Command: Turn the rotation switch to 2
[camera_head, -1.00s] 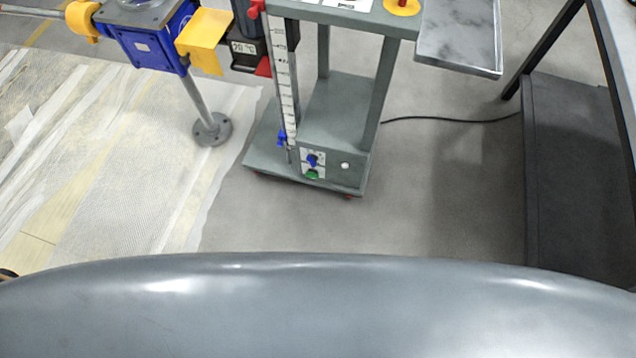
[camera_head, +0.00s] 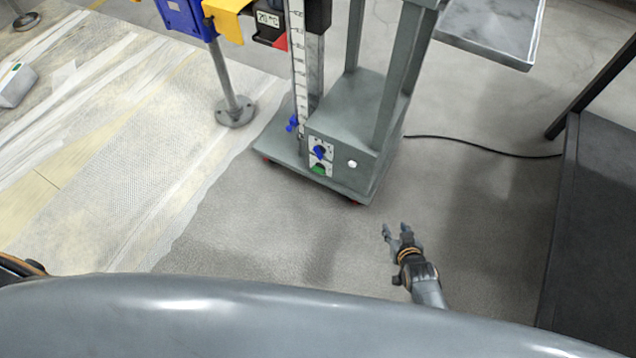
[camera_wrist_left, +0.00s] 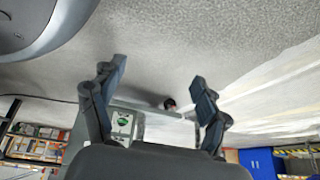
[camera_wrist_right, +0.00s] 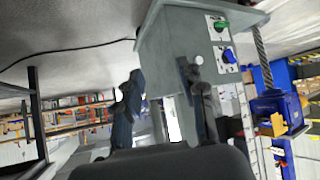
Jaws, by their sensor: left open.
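A blue rotary knob (camera_head: 319,152), seemingly the rotation switch, sits on a white plate on the grey box at the cart's base. A green switch (camera_head: 318,169) is below it. The knob (camera_wrist_right: 229,55) and green switch (camera_wrist_right: 220,26) also show in the right wrist view; I cannot read the knob's setting. My right gripper (camera_head: 393,231) is open and empty, in front of the box and right of the knob, apart from it. My left gripper (camera_wrist_left: 158,75) is open and empty in the left wrist view, with the green switch (camera_wrist_left: 122,122) small beyond its fingers.
The grey cart (camera_head: 362,110) has a white button (camera_head: 352,163) on its box and a vertical scale (camera_head: 298,65) beside it. A cable (camera_head: 480,147) runs right across the floor to a dark platform (camera_head: 590,230). A flanged post (camera_head: 234,110) stands left. Floor before the cart is clear.

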